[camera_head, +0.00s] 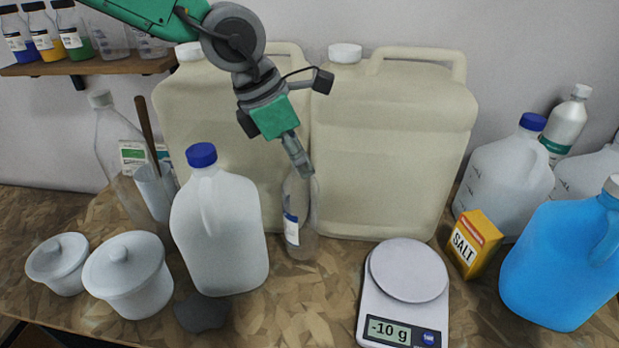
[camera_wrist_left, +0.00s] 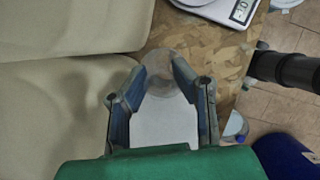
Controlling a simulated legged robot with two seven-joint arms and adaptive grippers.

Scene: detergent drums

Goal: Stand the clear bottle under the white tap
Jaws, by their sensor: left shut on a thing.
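The clear bottle (camera_head: 303,238), with a white and blue label, is upright in front of the gap between two cream drums. My left gripper (camera_head: 300,164) comes down from above and is shut on its upper part. In the left wrist view the fingers (camera_wrist_left: 160,82) frame the bottle, whose clear round outline (camera_wrist_left: 162,66) shows beyond them. The bottle's base is at or close to the table; I cannot tell if it touches. I cannot make out a white tap on the left drum (camera_head: 185,120) or the right drum (camera_head: 395,150). My right gripper is not in view.
A white jug with a blue cap (camera_head: 218,235) stands close left of the bottle. A scale (camera_head: 405,275) reading -10 g is to the right, beside a salt box (camera_head: 474,245) and blue jug (camera_head: 560,265). White lidded pots (camera_head: 128,278) stand left. Bare table lies before the bottle.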

